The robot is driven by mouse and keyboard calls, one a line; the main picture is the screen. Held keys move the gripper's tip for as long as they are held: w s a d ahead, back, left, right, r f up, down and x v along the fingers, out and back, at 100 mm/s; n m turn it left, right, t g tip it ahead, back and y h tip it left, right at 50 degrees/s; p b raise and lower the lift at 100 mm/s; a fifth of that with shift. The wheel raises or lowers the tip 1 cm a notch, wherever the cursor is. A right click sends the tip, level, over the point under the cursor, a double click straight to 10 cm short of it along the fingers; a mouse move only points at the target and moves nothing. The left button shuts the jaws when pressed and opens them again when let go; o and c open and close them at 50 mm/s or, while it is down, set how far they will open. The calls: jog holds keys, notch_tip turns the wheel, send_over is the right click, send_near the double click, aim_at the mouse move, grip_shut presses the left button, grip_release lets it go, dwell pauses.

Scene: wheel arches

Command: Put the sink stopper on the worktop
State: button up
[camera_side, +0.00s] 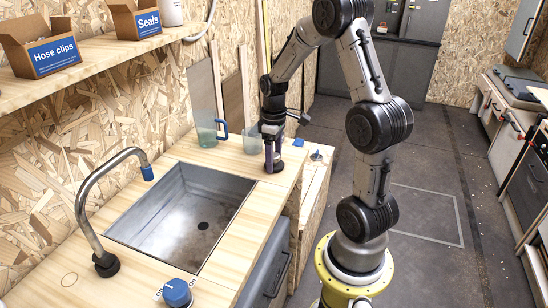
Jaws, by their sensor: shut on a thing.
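My gripper (272,158) points down over the wooden worktop (232,158), beyond the sink's far right corner. It is shut on a small dark, purplish thing (275,167), which I take to be the sink stopper. The fingers hide part of it. It is at or just above the worktop surface; I cannot tell whether it touches. The metal sink (178,212) is empty, with a dark drain hole in its floor.
A clear mug with a blue handle (207,132) and a greenish cup (251,142) stand behind my gripper. A blue item (298,142) lies to its right. A curved tap (100,190) and a blue knob (177,292) are at the near side. A shelf (95,58) holds boxes.

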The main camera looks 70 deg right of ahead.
jog(key=shift+f, duration=0.15)
jog(key=o, duration=1.3)
jog(key=shift+o, duration=0.2)
notch_tip(320, 180, up, 12)
jog(key=s+a+r+t+h, duration=0.1)
jog(key=s+a+r, duration=0.15)
jog(key=a, duration=0.45)
jog(key=s+a+r+t, duration=0.1)
jog(key=a+r+t, duration=0.15)
jog(key=a, duration=0.45)
jog(key=s+a+f+t+y, duration=0.1)
jog(key=s+a+t, duration=0.1)
jog(key=s+a, duration=0.5)
jog(key=shift+s+a+f, duration=0.15)
jog(key=shift+a, duration=0.35)
